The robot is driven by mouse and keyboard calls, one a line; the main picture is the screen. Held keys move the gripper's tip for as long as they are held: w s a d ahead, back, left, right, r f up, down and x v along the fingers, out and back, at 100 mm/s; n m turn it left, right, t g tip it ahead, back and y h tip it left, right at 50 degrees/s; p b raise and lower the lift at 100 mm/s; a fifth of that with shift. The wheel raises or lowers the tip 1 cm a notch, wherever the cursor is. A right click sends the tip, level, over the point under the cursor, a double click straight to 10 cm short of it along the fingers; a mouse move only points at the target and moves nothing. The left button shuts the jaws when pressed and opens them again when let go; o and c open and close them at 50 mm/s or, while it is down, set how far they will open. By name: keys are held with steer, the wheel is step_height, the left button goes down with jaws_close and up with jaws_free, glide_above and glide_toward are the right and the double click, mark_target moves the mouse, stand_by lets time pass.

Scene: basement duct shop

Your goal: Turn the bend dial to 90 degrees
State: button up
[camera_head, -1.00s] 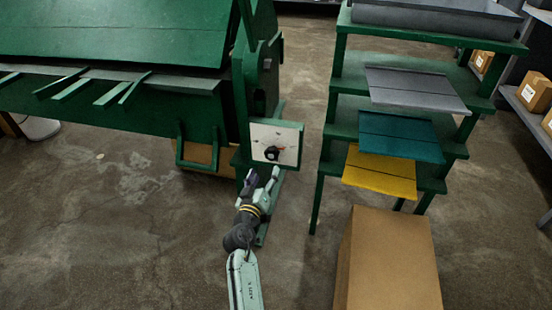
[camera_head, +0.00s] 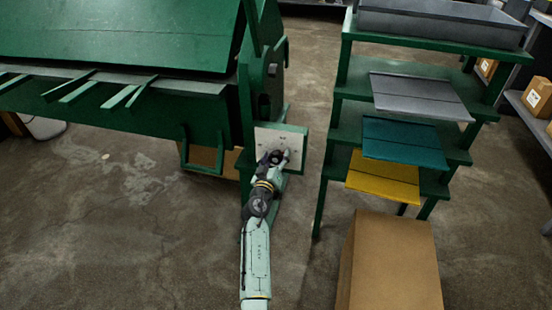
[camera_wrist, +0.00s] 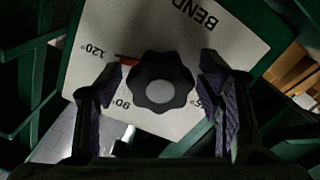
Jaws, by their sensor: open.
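The bend dial is a black lobed knob with a grey centre (camera_wrist: 160,95) on a white plate (camera_wrist: 225,45). The plate reads BEND, 120° and 90°, with another label partly hidden by the right finger. An orange-red mark (camera_wrist: 126,59) shows at the knob's upper left, on the 120° side. My gripper (camera_wrist: 160,73) is open, with one finger on each side of the knob and a visible gap to both. In the head view my gripper (camera_head: 275,160) is at the white plate (camera_head: 268,137) and mostly covers the dial.
The plate is mounted on the end of a green bending machine (camera_head: 150,40). A green shelf rack (camera_head: 345,110) with grey, teal and yellow sheets stands to the right. A cardboard box (camera_head: 395,260) is at front right. Concrete floor (camera_head: 120,230) is open at left.

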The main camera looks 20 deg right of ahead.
steer(key=shift+c, duration=0.2)
steer(key=c, duration=1.1)
steer(key=shift+c, duration=0.2)
steer(key=shift+n, duration=0.4)
steer(key=n, duration=0.4)
steer(key=shift+n+b, duration=0.3)
steer(key=shift+n, duration=0.1)
steer(key=n, duration=0.6)
steer(key=shift+p, duration=0.35)
steer(key=o, duration=1.2)
